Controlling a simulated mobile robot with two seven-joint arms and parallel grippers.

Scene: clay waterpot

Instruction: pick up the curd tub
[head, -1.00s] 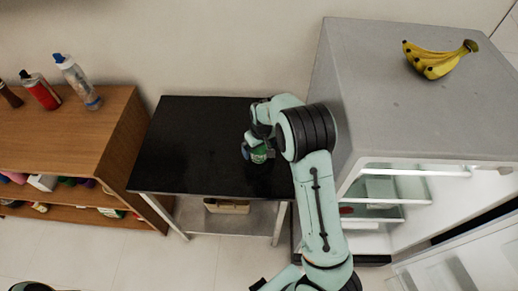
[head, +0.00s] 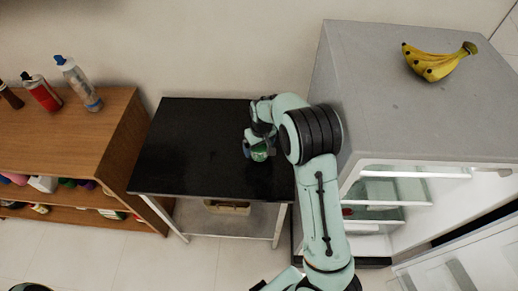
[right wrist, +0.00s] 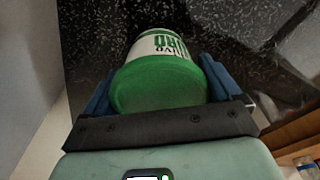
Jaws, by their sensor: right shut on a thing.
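The curd tub is a green and white tub with dark green lettering. It shows large in the right wrist view (right wrist: 160,82) and small in the head view (head: 260,153), over the right part of the black table (head: 190,150). My right gripper (head: 254,150) is shut on the tub, with one blue finger on each side of it in the right wrist view (right wrist: 158,85). Whether the tub touches the table top is hard to tell. Only a small piece of my left side may show at the bottom left; the left gripper is not in view.
A fridge with an open door and bananas (head: 438,62) on top stands close on the right (head: 400,125). A wooden shelf (head: 75,130) with bottles stands on the left. A box (head: 227,207) lies on the table's lower shelf. The table top's left part is clear.

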